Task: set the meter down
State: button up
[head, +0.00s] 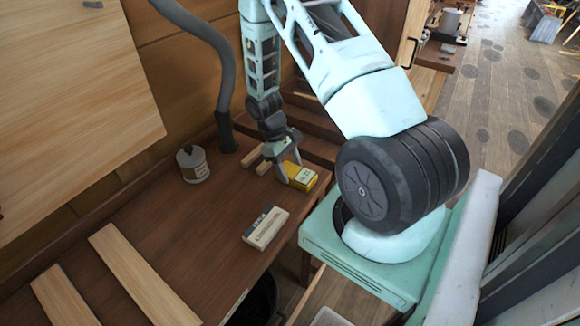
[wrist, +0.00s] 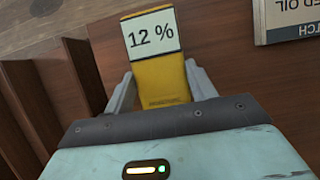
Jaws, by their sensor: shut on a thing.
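The meter (head: 303,177) is a yellow block with a white face, near the back right edge of the brown wooden bench (head: 190,240). In the wrist view the meter (wrist: 160,75) shows "12 %" on its white face. My gripper (head: 293,172) is shut on the meter, with one grey finger on each side of it, as the wrist view also shows (wrist: 160,88). I cannot tell whether the meter's underside touches the bench.
A pale labelled box (head: 265,228) lies on the bench in front of the meter; its corner shows in the wrist view (wrist: 290,18). Wooden boards (head: 140,275) lie at the front left. Bare bench lies between.

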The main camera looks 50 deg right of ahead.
jog(key=o, duration=1.1)
jog(key=shift+f, duration=0.1)
